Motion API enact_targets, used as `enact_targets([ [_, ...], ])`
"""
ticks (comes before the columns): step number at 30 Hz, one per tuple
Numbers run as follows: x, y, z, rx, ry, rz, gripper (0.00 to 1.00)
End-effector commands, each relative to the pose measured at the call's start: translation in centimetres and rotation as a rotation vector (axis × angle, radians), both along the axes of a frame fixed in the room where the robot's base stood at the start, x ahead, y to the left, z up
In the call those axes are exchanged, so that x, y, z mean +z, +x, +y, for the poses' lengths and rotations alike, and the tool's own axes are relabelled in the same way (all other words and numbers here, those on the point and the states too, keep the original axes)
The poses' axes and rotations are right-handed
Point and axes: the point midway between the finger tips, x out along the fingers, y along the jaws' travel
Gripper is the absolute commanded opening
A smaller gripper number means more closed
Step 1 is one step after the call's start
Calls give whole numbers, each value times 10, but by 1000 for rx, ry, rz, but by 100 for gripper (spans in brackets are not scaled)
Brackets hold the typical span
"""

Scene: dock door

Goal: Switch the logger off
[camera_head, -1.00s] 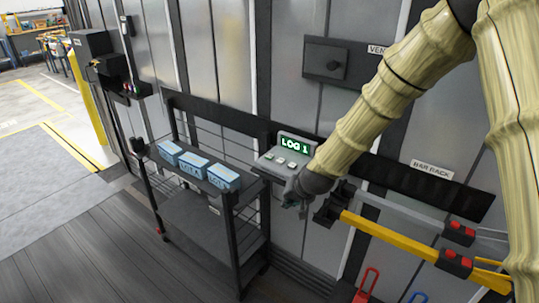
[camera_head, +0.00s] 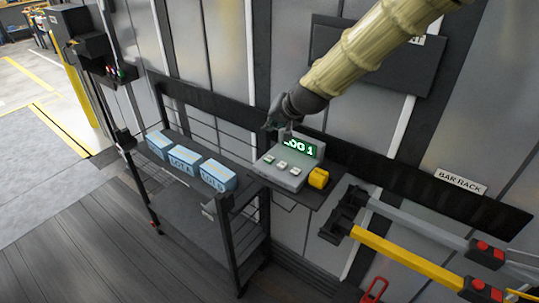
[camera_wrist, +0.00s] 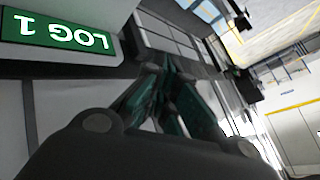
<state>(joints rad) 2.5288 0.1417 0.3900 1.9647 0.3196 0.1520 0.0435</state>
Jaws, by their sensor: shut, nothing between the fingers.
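The logger (camera_head: 286,167) is a grey box with a sloped face on a small shelf against the wall. Its green display (camera_head: 301,148) reads LOG 1, with several pale buttons (camera_head: 282,163) below it. A yellow knob or block (camera_head: 319,178) sits at its right side. My gripper (camera_head: 270,126) is shut and empty, just above the upper left of the logger, its wrist covering a bit of the display's top. In the wrist view the shut fingers (camera_wrist: 165,75) point past the display (camera_wrist: 62,34), which appears upside down. I cannot tell whether they touch the logger.
A dark cart (camera_head: 245,203) holds several blue-and-white boxes (camera_head: 186,159) left of the logger. The bar rack (camera_head: 460,181) with grey and yellow bars (camera_head: 400,258) is to the right. A dark wall panel (camera_head: 355,60) is above.

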Motion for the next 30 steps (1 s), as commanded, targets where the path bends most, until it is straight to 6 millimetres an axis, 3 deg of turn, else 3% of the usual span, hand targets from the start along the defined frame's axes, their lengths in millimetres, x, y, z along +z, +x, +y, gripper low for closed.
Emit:
enact_targets([
  [11,-22,17,1,0,0,14,0],
  [30,-89,17,0,-1,1,14,0],
])
